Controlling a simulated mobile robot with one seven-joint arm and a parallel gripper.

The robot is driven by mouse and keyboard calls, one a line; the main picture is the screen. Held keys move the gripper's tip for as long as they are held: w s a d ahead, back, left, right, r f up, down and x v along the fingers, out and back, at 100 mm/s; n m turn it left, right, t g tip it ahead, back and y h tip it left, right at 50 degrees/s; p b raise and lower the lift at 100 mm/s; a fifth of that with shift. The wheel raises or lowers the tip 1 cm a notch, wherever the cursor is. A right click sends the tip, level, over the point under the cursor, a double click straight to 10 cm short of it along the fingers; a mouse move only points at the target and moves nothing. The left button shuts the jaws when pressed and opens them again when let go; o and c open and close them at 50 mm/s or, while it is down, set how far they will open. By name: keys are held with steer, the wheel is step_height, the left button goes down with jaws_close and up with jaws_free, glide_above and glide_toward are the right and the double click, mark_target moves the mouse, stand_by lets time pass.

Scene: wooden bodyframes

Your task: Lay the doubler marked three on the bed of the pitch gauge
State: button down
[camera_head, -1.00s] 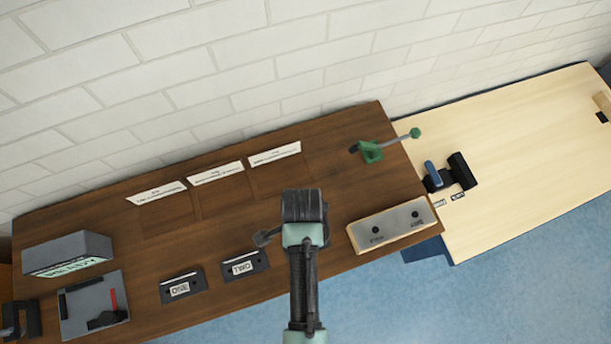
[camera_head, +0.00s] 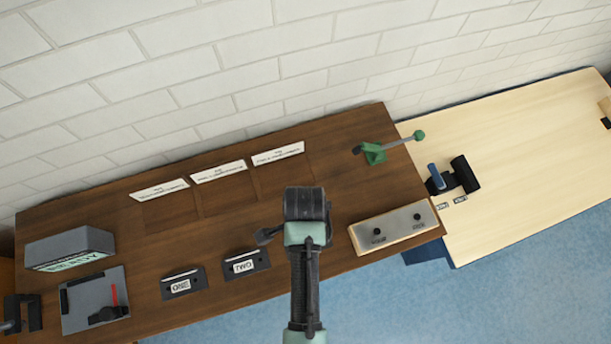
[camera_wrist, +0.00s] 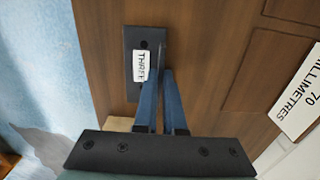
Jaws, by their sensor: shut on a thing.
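The doubler marked three (camera_wrist: 131,88) is a dark flat plate with a white THREE label, seen in the wrist view over the brown bench. My gripper (camera_wrist: 165,72) has its blue fingers closed together on a thin upright part at the plate's right side. I cannot tell whether the plate touches the bench. In the head view my gripper's fingers and this doubler are hidden behind my wrist. A grey plate with black blocks and a red mark, which looks like the pitch gauge (camera_head: 85,318), lies at the bench's left end. Its bed appears empty.
Doublers ONE (camera_head: 183,284) and TWO (camera_head: 246,265) lie between that plate and my arm. A grey READY box (camera_head: 70,247) stands behind the plate. A two-knob box (camera_head: 395,228) and green lever (camera_head: 375,153) are at right. White cards (camera_head: 219,171) line the back.

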step_height(320, 180, up, 9)
step_height(320, 180, up, 6)
steer(key=p, duration=0.8)
stand_by(0.4)
steer(key=w+n+b, duration=0.4)
steer(key=w+n, duration=0.3)
steer(key=n, duration=0.7)
steer(key=shift+w+r, duration=0.15)
steer(key=shift+r, duration=0.05)
